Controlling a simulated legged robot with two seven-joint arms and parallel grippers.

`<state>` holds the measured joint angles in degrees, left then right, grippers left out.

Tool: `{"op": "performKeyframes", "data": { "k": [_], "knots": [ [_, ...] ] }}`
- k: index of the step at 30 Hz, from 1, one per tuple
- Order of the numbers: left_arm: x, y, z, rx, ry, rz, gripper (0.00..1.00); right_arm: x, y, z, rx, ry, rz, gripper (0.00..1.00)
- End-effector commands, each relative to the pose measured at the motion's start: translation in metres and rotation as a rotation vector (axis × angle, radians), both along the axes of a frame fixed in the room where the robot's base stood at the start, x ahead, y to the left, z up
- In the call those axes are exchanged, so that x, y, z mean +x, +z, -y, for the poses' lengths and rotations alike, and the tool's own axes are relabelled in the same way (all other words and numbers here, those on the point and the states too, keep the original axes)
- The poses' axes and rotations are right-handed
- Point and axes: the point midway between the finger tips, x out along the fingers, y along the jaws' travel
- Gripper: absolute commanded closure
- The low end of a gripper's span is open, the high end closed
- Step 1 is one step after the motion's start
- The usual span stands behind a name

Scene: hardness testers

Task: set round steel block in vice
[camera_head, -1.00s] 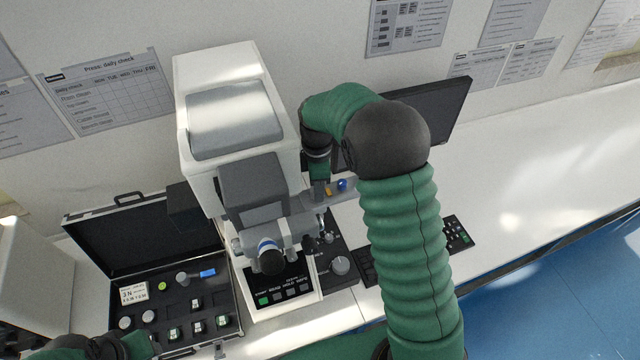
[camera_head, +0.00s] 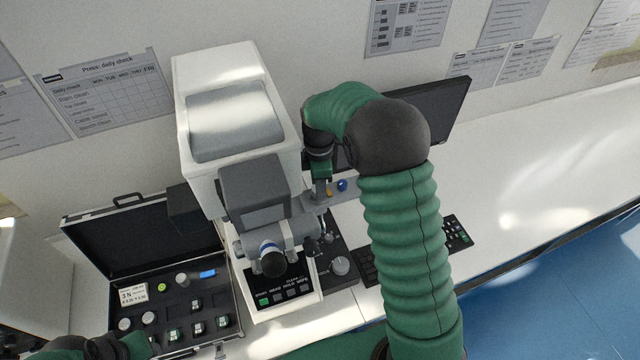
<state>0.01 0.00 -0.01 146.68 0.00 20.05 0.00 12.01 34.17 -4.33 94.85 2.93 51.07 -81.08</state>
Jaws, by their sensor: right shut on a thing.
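My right gripper (camera_head: 321,196) points down just right of the white hardness tester's grey head (camera_head: 255,190). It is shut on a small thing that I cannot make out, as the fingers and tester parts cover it. I cannot tell the vice apart from the grey parts around the gripper. Round silvery pieces (camera_head: 124,323) lie in the open black case (camera_head: 163,295) at the lower left; I cannot tell whether one is the round steel block. My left gripper (camera_head: 135,346) shows only partly at the bottom left, by the case's front edge; its jaws are unclear.
A blue knob (camera_head: 342,186) and an orange piece sit on a grey part right of the gripper. A monitor (camera_head: 440,108) and keyboard (camera_head: 458,232) are behind my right arm. The bench (camera_head: 540,170) is clear at the right.

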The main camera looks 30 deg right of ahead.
Motion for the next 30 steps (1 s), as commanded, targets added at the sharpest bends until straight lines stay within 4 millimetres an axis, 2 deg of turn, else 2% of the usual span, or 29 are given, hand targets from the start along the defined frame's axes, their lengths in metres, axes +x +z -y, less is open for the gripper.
{"op": "performKeyframes", "data": {
  "k": [1, 2, 7, 16, 20, 23, 30],
  "knots": [
    [0.000, -0.001, 0.000, 0.000, 0.000, 0.000, 0.64, 0.000, -0.001, 0.001, 0.000, -0.001, 0.000, 1.00],
    [0.000, 0.000, 0.000, 0.000, 0.000, 0.000, 0.64, 0.000, -0.001, 0.001, 0.000, -0.001, 0.000, 0.63],
    [0.000, 0.000, 0.000, 0.000, 0.000, 0.000, 0.64, 0.000, -0.001, 0.001, 0.000, -0.001, 0.000, 0.41],
    [0.000, -0.001, 0.000, 0.000, 0.000, 0.000, 0.64, 0.000, -0.001, 0.001, 0.000, -0.001, 0.000, 0.41],
    [0.000, -0.006, 0.000, 0.000, 0.000, 0.000, 0.64, 0.001, 0.011, 0.001, -0.001, -0.001, 0.004, 0.41],
    [0.000, -0.013, 0.000, 0.000, 0.000, 0.000, 0.64, 0.001, 0.031, 0.002, -0.002, -0.001, 0.006, 0.41],
    [0.000, -0.027, 0.000, 0.000, 0.000, 0.000, 0.64, 0.002, 0.103, 0.003, 0.000, -0.001, 0.008, 0.41]
  ]
}}
